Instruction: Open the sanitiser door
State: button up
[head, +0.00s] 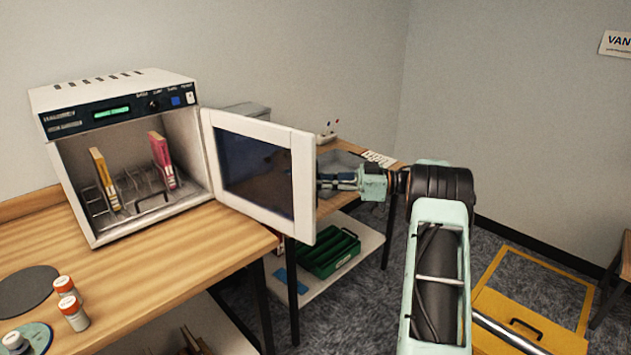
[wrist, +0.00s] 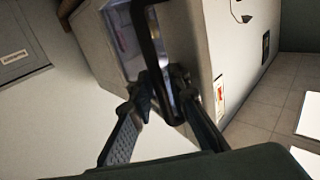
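The sanitiser (head: 72,196) is a white cabinet on the wooden bench, with a dark control panel and a green display. Its white-framed door (head: 305,190) with a dark window stands wide open, swung out to the right. My gripper (head: 326,181) is at the door's free right edge in the head view, its tips partly hidden behind the door. In the wrist view the fingers (wrist: 162,88) lie on both sides of a dark bar handle (wrist: 146,40), which fills the gap between them.
A yellow book (head: 103,180) and a red book (head: 161,160) stand in a wire rack inside the sanitiser. Orange-capped bottles (head: 74,312) stand at the bench's front left. A green crate (head: 330,254) sits on a low shelf below the door. A yellow floor frame (head: 545,258) lies at right.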

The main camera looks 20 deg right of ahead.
jog(key=v, duration=1.2)
dwell(0.4)
